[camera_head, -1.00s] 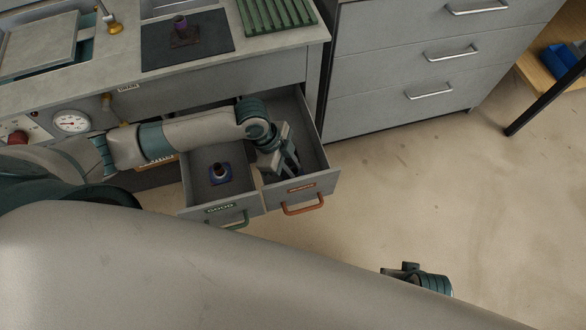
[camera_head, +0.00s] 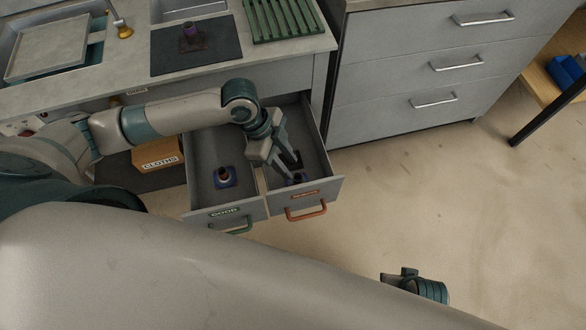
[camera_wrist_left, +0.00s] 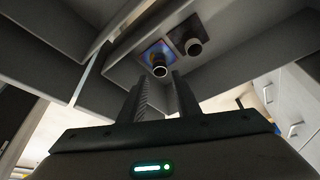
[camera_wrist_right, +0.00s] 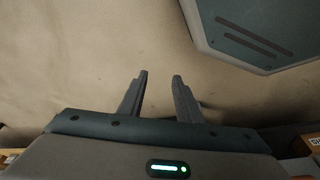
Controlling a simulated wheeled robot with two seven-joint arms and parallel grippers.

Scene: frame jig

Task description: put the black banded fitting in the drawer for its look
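My left gripper (camera_head: 291,170) is open and empty over the right drawer (camera_head: 325,175), which has an orange handle and an unreadable label. In the left wrist view, two fittings with dark round tops stand in that drawer, beyond the fingertips: one on a blue-and-orange base (camera_wrist_left: 159,68), one on a dark base (camera_wrist_left: 192,47). Which one is the black banded fitting I cannot tell. The left drawer (camera_head: 200,195), labelled GOOD, stands open with a blue-based fitting (camera_head: 224,176) upright inside. My right gripper (camera_wrist_right: 158,76) is open and empty above the floor.
A CLOTHS box (camera_head: 158,158) is left of the drawers.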

